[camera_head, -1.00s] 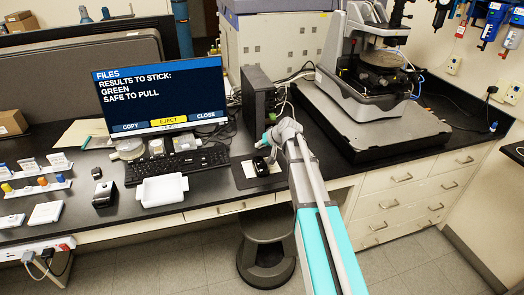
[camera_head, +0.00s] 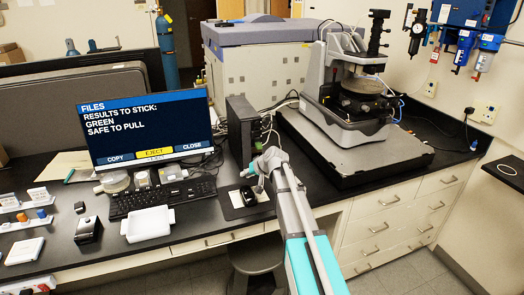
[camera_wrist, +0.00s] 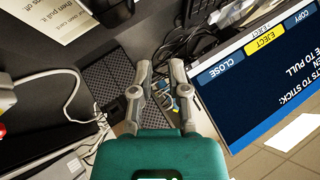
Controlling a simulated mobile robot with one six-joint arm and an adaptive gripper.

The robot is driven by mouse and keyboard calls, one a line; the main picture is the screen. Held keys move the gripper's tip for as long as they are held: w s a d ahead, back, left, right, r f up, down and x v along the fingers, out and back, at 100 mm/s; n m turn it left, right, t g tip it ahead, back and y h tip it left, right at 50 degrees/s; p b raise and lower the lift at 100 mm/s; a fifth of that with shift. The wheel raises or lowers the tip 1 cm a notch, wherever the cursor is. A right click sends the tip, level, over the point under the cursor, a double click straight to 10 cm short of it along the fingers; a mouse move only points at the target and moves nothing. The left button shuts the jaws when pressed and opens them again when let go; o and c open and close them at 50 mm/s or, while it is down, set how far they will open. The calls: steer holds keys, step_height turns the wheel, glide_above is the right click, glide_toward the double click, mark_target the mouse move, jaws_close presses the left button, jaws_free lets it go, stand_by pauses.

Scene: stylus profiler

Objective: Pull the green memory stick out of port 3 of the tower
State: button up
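The black tower (camera_head: 240,129) stands on the bench just right of the monitor. The monitor screen (camera_head: 148,130) reads "RESULTS TO STICK: GREEN" and "SAFE TO PULL", with EJECT highlighted yellow. My gripper (camera_head: 251,170) is low in front of the tower, above the mouse area. In the wrist view my gripper (camera_wrist: 160,66) has its two fingers apart, with nothing held between them. Small coloured pieces show between and beside the fingers, partly hidden by them. They are too small to tell which is the green stick or port 3.
A keyboard (camera_head: 162,196), white tray (camera_head: 148,224) and mouse (camera_head: 248,196) lie in front of the monitor and tower. The profiler (camera_head: 345,115) stands on a black slab to the right. Cables run behind and beside the tower.

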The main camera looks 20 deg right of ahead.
mark_target(260, 147)
steer(key=o, duration=0.4)
steer(key=shift+s+d+r+t, duration=0.1)
steer(key=shift+d+r+t, duration=0.25)
steer(key=shift+t, duration=0.15)
steer(key=shift+o, duration=0.9)
steer(key=s+d+r+n+t+h+b, duration=0.1)
steer(key=s+d+r+t+h, duration=0.1)
steer(key=d+r+t+h, duration=0.2)
steer(key=d+r+t, duration=0.3)
steer(key=d, duration=0.1)
steer(key=shift+s+d+r+n+t+h, duration=0.15)
steer(key=shift+s+n+t+h, duration=0.15)
steer(key=shift+n, duration=0.1)
steer(key=shift+w, duration=0.1)
steer(key=shift+w, duration=0.15)
steer(key=shift+b+x, duration=1.45)
steer(key=shift+x, duration=5.3)
jaws_close()
